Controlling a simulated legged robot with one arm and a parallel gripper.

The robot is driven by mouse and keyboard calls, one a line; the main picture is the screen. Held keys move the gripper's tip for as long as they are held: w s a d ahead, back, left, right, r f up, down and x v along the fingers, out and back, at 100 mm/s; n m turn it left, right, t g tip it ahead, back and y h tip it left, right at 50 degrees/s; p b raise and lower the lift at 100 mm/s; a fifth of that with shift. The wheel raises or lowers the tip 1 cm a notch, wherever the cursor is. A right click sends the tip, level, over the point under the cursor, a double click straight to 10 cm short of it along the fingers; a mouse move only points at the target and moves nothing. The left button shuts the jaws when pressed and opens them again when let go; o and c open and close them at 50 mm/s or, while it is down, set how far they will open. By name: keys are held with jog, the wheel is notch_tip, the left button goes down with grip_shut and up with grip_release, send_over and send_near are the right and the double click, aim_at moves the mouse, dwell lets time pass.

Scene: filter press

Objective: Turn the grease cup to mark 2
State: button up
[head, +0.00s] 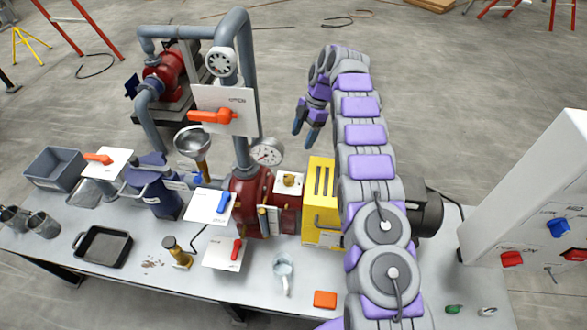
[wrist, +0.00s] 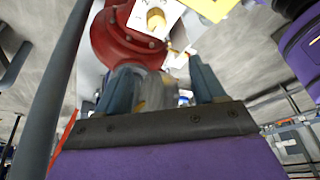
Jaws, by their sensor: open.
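The grease cup appears to be the small brass knob (head: 289,179) on a white plate on top of the red pump body. In the wrist view the brass knob (wrist: 156,18) shows at the top, on its white plate (wrist: 148,8); any marks are too small to read. My gripper (head: 305,132) is in the air behind the pump, above and apart from the knob. Its two fingers are spread in the wrist view (wrist: 163,82), and neither touches the knob. A blurred grey shape shows between the fingers; I cannot tell what it is.
Blue (head: 223,203) and red (head: 236,249) levers sit in front. A white control box (head: 530,215) is far right.

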jog(key=w+f+n, duration=0.1)
jog(key=b, duration=1.1)
send_near(289, 177)
jog(key=b+x, duration=0.2)
jog(key=x, duration=0.7)
jog(key=shift+f, duration=0.2)
jog(key=shift+c, duration=0.2)
jog(key=c, duration=1)
